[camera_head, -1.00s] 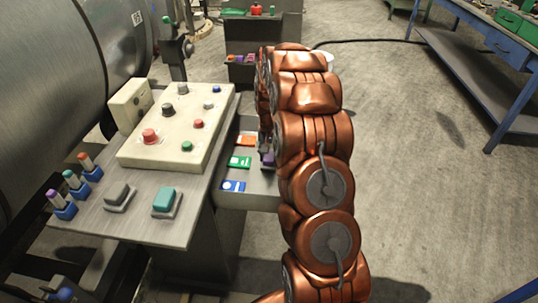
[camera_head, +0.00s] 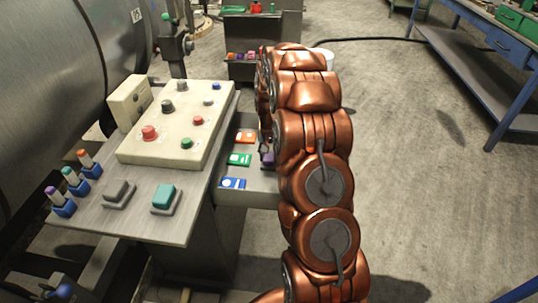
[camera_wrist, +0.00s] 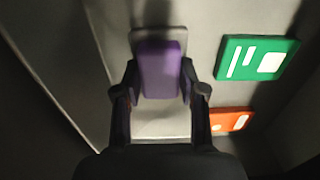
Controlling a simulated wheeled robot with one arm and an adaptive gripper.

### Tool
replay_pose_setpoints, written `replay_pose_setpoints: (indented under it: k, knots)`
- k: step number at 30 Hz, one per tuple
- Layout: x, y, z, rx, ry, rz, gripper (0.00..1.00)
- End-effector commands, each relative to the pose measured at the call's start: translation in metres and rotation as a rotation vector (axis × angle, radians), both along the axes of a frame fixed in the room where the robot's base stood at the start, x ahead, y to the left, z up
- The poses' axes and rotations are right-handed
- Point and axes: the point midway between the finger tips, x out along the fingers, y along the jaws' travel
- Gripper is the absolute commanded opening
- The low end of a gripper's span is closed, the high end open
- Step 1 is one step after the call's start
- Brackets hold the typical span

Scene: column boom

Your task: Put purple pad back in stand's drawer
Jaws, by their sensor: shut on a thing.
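The purple pad (camera_wrist: 160,70) is between the fingers of my gripper (camera_wrist: 160,92) in the wrist view. The fingers are shut on its two sides. Only a small purple part of the pad (camera_head: 267,160) shows in the head view, beside my copper arm, which hides most of the gripper. The stand's drawer (camera_head: 252,199) is pulled out under the right side of the stand's top (camera_head: 150,222). The pad is over or in the drawer, in front of a pale grey plate; I cannot tell whether it touches the drawer floor.
Orange (camera_head: 246,136), green (camera_head: 239,160) and blue (camera_head: 233,184) cards lie in the drawer, left of the pad. The control box (camera_head: 180,125) stands on the stand's top above. A blue workbench (camera_head: 480,50) is at far right, with open floor between.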

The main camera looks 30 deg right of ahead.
Motion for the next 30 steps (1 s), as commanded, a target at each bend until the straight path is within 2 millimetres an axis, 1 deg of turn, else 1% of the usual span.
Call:
replay_pose_setpoints:
  k: [4, 5, 13, 23, 26, 30]
  knots:
    - [0.000, 0.000, -0.001, 0.001, 0.001, 0.000, 0.03]
    - [0.000, 0.000, -0.001, 0.001, 0.002, 0.000, 0.42]
    - [0.000, 0.000, -0.001, 0.001, 0.001, 0.000, 0.70]
    - [0.000, 0.000, 0.001, 0.001, 0.001, 0.000, 0.70]
    - [0.000, 0.000, 0.007, 0.000, 0.000, 0.000, 0.70]
    - [0.001, 0.000, 0.026, -0.001, -0.003, 0.000, 0.70]
